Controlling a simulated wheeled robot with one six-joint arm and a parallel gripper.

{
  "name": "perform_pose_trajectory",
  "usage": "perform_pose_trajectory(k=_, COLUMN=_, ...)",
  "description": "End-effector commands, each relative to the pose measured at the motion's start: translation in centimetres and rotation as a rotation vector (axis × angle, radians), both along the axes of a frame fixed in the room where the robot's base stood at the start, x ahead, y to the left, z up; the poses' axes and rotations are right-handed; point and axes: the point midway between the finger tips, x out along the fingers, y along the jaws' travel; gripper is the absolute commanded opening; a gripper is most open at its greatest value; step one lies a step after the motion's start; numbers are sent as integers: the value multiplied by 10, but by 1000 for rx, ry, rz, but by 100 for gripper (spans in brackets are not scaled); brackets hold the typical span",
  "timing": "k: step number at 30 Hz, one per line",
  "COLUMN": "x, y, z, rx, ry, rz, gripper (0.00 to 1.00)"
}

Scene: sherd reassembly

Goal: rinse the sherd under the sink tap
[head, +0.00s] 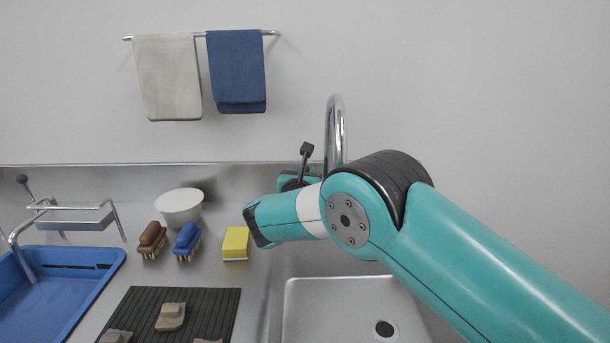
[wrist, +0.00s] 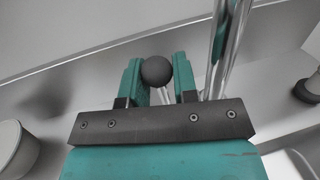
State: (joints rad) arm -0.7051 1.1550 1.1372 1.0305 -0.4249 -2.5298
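Sherds lie on a black ribbed mat (head: 215,300) at the lower left of the head view. One grey-brown sherd (head: 171,317) shows whole; a second (head: 115,337) and a third (head: 207,341) are cut by the bottom edge. The chrome tap (head: 335,125) rises behind my arm and shows in the wrist view (wrist: 219,50). My arm hides most of the gripper in the head view.
The sink (head: 310,310) with its drain (head: 384,329) lies below my arm. To its left are a yellow sponge (head: 235,242), a blue brush (head: 187,240), a brown brush (head: 151,239), a white bowl (head: 180,206) and a blue basin (head: 60,290). Towels hang on the wall.

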Motion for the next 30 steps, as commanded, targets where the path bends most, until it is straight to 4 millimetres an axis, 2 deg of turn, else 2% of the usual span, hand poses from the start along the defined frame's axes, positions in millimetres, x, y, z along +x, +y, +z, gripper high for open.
perform_pose_trajectory(k=6, x=-5, y=0, z=-7, rx=0, ry=-54, rz=-4, gripper=0)
perform_pose_trajectory(k=11, x=-12, y=-1, z=-4, rx=0, ry=-126, rz=-2, gripper=0)
perform_pose_trajectory(k=19, x=-12, y=-1, z=-1, rx=0, ry=-133, rz=-2, gripper=0)
perform_pose_trajectory(k=20, x=-12, y=-1, z=-1, rx=0, ry=-133, rz=-2, gripper=29)
perform_pose_trajectory(k=21, x=-12, y=-1, z=-1, rx=0, ry=-133, rz=-2, gripper=36)
perform_pose_trajectory(k=30, x=-14, y=1, z=-1, rx=1, ry=-133, rz=0, gripper=36)
